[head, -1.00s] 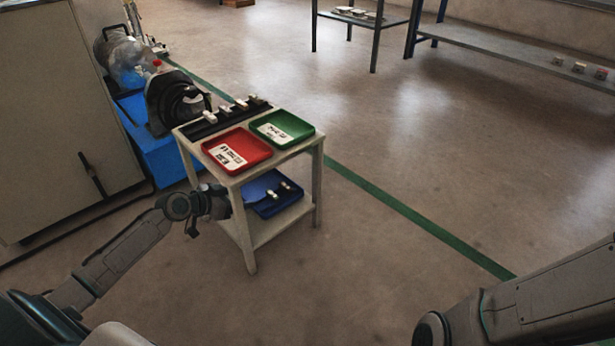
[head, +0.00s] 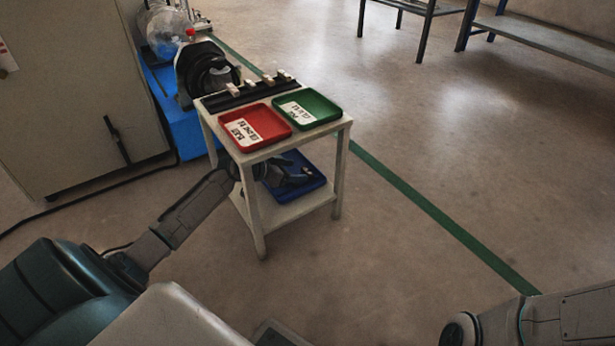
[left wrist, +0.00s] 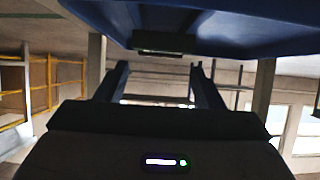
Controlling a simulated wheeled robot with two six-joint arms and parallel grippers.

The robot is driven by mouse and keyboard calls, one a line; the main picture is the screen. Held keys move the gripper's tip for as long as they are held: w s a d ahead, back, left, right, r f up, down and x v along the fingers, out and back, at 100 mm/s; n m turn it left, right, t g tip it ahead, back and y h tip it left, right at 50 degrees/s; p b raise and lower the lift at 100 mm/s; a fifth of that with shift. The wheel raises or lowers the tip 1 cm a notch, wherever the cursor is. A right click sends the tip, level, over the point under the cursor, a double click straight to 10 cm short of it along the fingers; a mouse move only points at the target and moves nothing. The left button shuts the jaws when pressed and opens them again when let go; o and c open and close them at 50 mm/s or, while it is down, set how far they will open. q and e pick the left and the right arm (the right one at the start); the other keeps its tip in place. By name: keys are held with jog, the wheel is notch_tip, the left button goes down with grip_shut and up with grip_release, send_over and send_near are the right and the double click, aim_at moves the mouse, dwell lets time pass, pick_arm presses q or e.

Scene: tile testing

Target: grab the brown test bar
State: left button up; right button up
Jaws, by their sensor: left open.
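My left gripper (head: 288,180) reaches in under the top of the small cart, over the blue tray (head: 285,198) on the lower shelf. In the left wrist view its two fingers (left wrist: 158,75) stand apart with nothing between them. The blue tray (left wrist: 250,35) fills the top of that view. A dark, short bar-like piece (left wrist: 163,43) shows against the tray just beyond the fingertips; its colour is too dark to confirm as brown. In the head view a small piece (head: 306,171) shows in the tray by the gripper. My right gripper is out of view.
The cart (head: 341,165) carries a red tray (head: 268,122), a green tray (head: 320,107) and a black rack (head: 222,101) with several small pieces on top. A grey cabinet (head: 75,90) and a blue box (head: 187,130) stand left. Floor right of the cart is clear.

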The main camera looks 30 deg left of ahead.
aim_at(308, 171)
pick_arm(q)
jog(key=b+x, duration=0.2)
jog(key=x, duration=0.1)
jog(key=shift+f, duration=0.35)
jog(key=shift+w+d+b, duration=0.15)
jog(key=shift+w+b, duration=0.25)
jog(key=shift+b, duration=0.05)
jog(key=shift+c, duration=0.4)
jog(key=c, duration=0.7)
jog(key=shift+o, duration=0.2)
jog(key=shift+r, duration=0.1)
